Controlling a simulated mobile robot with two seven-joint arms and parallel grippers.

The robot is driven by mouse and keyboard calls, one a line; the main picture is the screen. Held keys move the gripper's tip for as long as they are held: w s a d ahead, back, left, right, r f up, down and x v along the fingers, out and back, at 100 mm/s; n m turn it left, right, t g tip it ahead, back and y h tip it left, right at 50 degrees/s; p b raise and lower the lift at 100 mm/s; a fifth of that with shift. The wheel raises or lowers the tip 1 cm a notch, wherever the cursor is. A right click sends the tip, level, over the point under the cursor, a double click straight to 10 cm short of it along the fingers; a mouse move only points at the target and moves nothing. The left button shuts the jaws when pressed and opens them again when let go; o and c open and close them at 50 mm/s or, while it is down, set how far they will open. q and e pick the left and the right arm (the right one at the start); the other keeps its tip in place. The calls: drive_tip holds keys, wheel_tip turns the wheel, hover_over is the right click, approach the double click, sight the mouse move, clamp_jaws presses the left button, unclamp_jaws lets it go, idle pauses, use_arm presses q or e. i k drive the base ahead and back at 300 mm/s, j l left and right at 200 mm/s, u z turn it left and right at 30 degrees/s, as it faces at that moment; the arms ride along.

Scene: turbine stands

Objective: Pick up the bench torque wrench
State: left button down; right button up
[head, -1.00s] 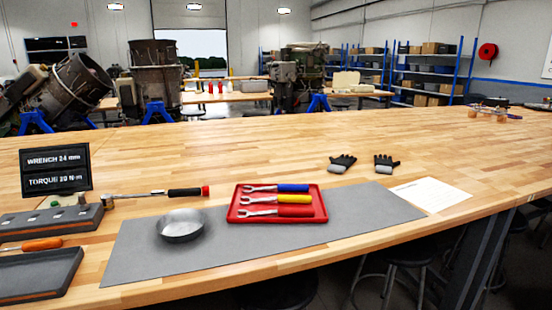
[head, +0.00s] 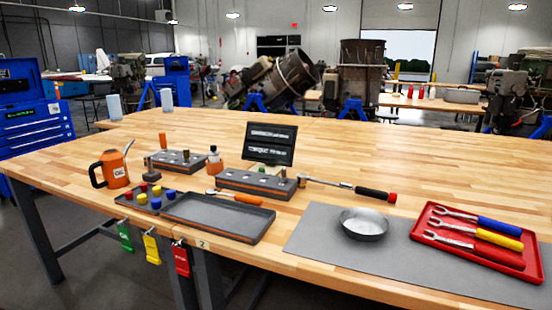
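The bench torque wrench (head: 347,187) lies on the wooden bench right of centre in the head view. It has a silver shaft and a black grip with a red end at its right. Its head end lies beside the right end of a grey socket rack (head: 257,184). Neither of my grippers shows in the head view.
A round metal dish (head: 363,224) and a red tray (head: 440,249) of coloured wrenches sit on the grey mat (head: 312,238) in front. A dark sign (head: 270,143) stands behind the rack. An empty dark tray (head: 218,217) and an orange oil can (head: 114,168) are to the left.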

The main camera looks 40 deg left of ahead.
sight(359, 191)
drive_tip(key=i+l+u, duration=0.25)
drive_tip(key=l, duration=0.15)
drive_tip(key=i+l+u, duration=0.1)
drive_tip(key=l+u, duration=0.2)
drive_tip(key=i+l+u, duration=0.1)
drive_tip(key=l+u, duration=0.15)
drive_tip(key=l, duration=0.25)
drive_tip(key=l+u, duration=0.3)
drive_tip(key=l, duration=0.2)
drive_tip(key=i, duration=0.05)
